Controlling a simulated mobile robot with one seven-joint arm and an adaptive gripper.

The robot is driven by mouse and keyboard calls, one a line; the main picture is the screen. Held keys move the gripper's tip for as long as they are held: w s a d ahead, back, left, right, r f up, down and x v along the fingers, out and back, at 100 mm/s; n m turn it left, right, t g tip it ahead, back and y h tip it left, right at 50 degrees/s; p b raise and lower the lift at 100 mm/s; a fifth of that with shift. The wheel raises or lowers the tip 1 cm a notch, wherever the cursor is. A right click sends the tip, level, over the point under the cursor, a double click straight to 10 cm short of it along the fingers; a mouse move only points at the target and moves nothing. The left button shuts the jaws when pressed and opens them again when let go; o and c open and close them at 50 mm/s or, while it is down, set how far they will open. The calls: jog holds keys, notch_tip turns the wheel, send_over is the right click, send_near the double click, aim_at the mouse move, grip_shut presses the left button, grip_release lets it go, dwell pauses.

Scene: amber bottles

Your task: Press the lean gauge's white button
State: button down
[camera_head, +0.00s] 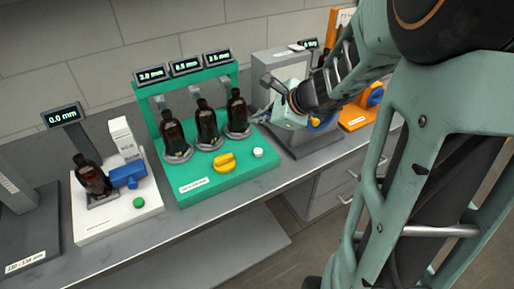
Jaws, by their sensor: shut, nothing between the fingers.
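A green three-station gauge (230,185) stands on the bench and carries a round white button (258,152) near its front right corner. It is the only white button I can make out; the label on the base is too small to read. Three amber bottles, left (174,135), middle (206,124) and right (237,113), stand upright on its round seats. Small displays above them show numbers in mm. A yellow knob (225,163) sits left of the button. My gripper (259,117) is shut and empty, above and behind the button, apart from it.
A white gauge (120,215) with an amber bottle, blue clamp and green button stands at left. A grey machine (308,138) is behind my gripper, and an orange device (357,115) is farther right. The bench's front strip (215,212) is clear.

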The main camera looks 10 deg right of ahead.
aim_at(260, 152)
jog(key=shift+f+b, duration=3.95)
jog(key=shift+f, duration=0.5)
jog(key=shift+f+b, duration=0.35)
jog(key=shift+b, duration=0.15)
jog(key=shift+f+b, duration=0.5)
jog(key=shift+b, duration=0.05)
jog(key=shift+r, duration=0.1)
jog(key=shift+r+p, duration=0.75)
jog(key=shift+r, duration=0.05)
notch_tip(260, 152, up, 5)
jog(key=p, duration=0.4)
